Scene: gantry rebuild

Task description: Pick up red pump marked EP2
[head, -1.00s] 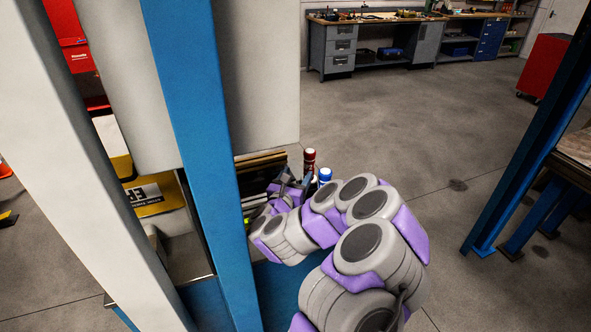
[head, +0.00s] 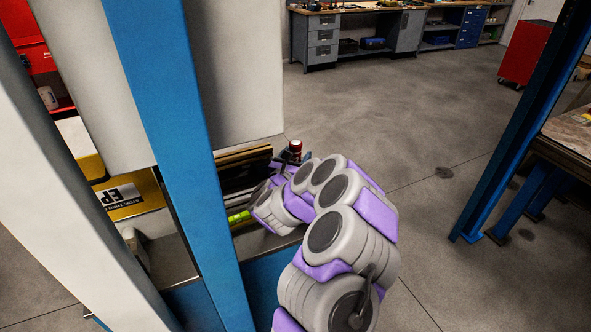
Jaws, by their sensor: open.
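I cannot make out a red pump marked EP2 for certain. A small red-capped item (head: 295,147) stands just beyond my gripper; no marking on it can be read. My gripper (head: 281,172) is open, low over the bench behind my wrist, close to the red-capped item. Its fingers are small and mostly hidden, and no held object shows.
A blue post (head: 180,110) and a white post (head: 70,180) stand close in front. A grey-white panel (head: 235,70) hangs above the bench. Dark stacked pieces (head: 243,165) and a yellow-green item (head: 239,217) lie beside my arm. Open floor (head: 390,120) lies to the right.

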